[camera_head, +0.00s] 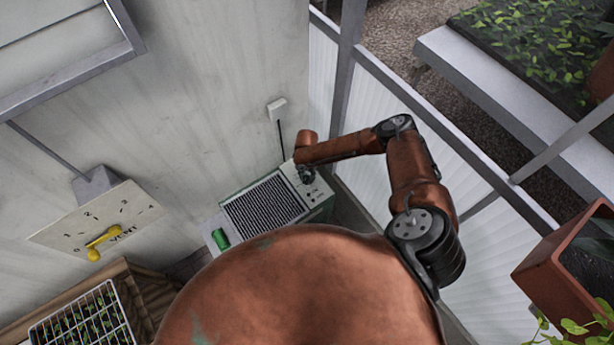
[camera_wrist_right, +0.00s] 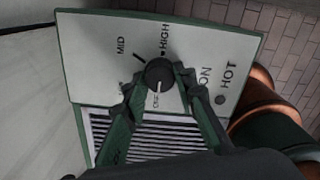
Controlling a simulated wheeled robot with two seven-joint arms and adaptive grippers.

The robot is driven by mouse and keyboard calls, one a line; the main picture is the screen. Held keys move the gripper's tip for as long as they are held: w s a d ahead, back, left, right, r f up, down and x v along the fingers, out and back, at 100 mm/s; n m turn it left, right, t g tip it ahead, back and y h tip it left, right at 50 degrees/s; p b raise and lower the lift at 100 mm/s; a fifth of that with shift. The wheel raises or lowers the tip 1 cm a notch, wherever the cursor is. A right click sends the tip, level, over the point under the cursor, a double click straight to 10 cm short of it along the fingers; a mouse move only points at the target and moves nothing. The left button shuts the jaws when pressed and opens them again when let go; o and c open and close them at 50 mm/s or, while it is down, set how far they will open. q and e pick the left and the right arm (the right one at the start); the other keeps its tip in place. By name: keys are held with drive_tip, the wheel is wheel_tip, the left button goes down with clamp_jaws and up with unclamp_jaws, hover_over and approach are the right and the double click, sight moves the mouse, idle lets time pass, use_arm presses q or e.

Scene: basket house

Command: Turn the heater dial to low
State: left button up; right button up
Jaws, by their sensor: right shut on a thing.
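The heater (camera_head: 262,203) is a pale box with green sides and a dark grille, standing low against the wall. Its panel (camera_wrist_right: 90,50) fills much of the right wrist view, with MID, HIGH, ON and HOT readable. The round black dial (camera_wrist_right: 158,73) sits between the fingers of my right gripper (camera_wrist_right: 160,82), which is shut on it. A label by the left finger is mostly covered. A small pale mark shows on the dial's lower side, towards lettering that looks like OFF. In the head view my right gripper (camera_head: 306,174) is at the heater's right end. My left gripper is out of view.
A vent plate (camera_head: 98,218) with a yellow lever is on the wall at left, above a seedling tray (camera_head: 80,322). A panelled partition (camera_head: 385,110) and a terracotta planter (camera_head: 565,262) are at right.

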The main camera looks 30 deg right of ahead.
sight(307, 178)
drive_tip(key=shift+m, duration=0.3)
drive_tip(key=m+p, duration=0.2)
drive_tip(key=m, duration=0.3)
drive_tip(key=shift+r+m, duration=0.1)
drive_tip(key=shift+m, duration=0.2)
drive_tip(key=m+p, duration=0.2)
drive_tip(key=m, duration=0.3)
drive_tip(key=shift+m, duration=0.3)
drive_tip(key=o, duration=1.2)
drive_tip(key=shift+c, duration=0.2)
drive_tip(key=shift+r, duration=0.1)
wheel_tip(307, 178, up, 12)
